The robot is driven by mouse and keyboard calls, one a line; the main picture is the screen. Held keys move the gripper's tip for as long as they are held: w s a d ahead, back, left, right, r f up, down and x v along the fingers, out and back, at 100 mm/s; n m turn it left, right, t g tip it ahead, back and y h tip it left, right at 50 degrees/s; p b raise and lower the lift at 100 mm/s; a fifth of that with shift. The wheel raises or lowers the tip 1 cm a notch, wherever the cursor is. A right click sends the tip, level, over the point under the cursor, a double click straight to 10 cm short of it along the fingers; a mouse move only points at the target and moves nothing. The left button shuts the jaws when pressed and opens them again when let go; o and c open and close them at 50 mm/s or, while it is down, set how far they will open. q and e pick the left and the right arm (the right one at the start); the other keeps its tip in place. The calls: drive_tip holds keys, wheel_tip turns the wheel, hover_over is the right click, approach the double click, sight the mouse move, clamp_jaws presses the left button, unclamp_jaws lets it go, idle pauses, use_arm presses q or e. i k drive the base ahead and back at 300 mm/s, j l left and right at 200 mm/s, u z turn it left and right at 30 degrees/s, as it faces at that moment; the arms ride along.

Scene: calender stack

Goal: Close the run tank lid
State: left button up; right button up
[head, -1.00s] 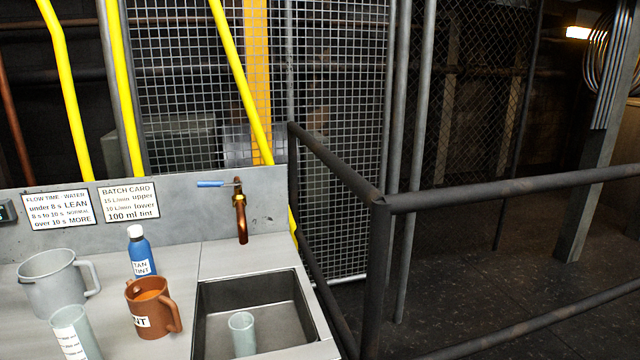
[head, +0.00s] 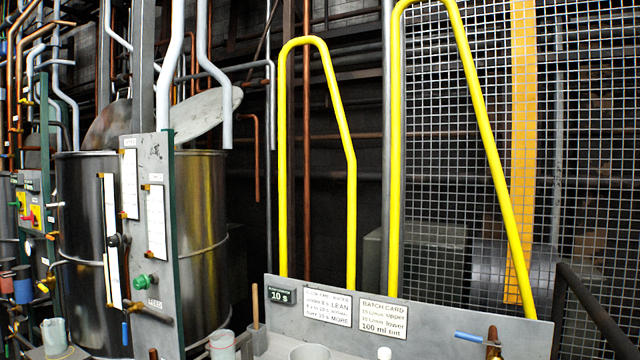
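A large shiny metal tank (head: 204,215) stands at the left behind an upright grey panel (head: 156,200). A pale grey round lid (head: 205,112) stands tilted up above the tank's right part, raised off the rim. A darker disc-like plate (head: 106,126) rises behind the rim further left. The panel and pipes hide the middle of the tank, so I cannot tell whether this is one tank or two. I cannot read a label that names the run tank. Neither of my grippers is in view.
A counter with a backsplash (head: 420,325), sign cards and a brass tap (head: 493,342) crosses the lower right. Yellow rails (head: 283,170) and wire mesh (head: 575,120) stand behind it. Pale pipes (head: 203,60) hang near the lid. A dark railing (head: 600,315) is at the lower right.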

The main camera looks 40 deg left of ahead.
sight(115, 120)
drive_tip(key=k+j, duration=0.2)
drive_tip(key=j, duration=0.5)
drive_tip(key=k+j+u, duration=0.1)
drive_tip(key=j, duration=0.65)
drive_tip(key=k+j+u, duration=0.1)
drive_tip(key=k+j, duration=0.2)
drive_tip(key=j, duration=0.4)
drive_tip(key=k+j, duration=0.15)
drive_tip(key=j, duration=0.6)
drive_tip(key=k+j+u, duration=0.1)
drive_tip(key=j, duration=0.65)
drive_tip(key=k+j, duration=0.2)
drive_tip(key=j, duration=0.55)
drive_tip(key=k+j+u, duration=0.1)
drive_tip(key=j, duration=0.65)
drive_tip(key=k+j, duration=0.15)
drive_tip(key=j, duration=0.6)
drive_tip(key=u, duration=0.05)
